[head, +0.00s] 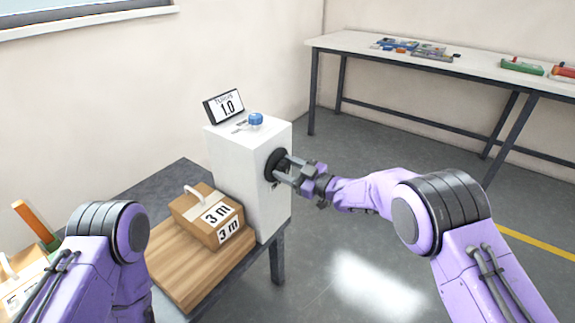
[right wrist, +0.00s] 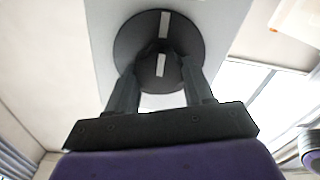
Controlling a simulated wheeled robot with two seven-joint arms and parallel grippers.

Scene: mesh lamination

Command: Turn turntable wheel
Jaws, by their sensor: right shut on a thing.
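The turntable wheel is a dark round disc (head: 275,165) on the right side face of a white box (head: 243,178). In the right wrist view the wheel (right wrist: 130,42) shows a white line on its rim, in line with a white mark on its central knob (right wrist: 160,66). My right gripper (head: 283,172) is at the wheel, its fingers shut on the knob; both fingers show in the right wrist view (right wrist: 160,85). A display on top of the box (head: 226,106) reads 1.0. My left arm comes in at the lower left; its gripper is out of view.
A blue knob (head: 256,119) sits on the box top. Beside the box, a brown block marked "3 m" (head: 203,214) rests on a wooden board (head: 190,265). Another block (head: 22,280) is at the left edge. A long table (head: 430,68) stands at the back right. Floor is clear between.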

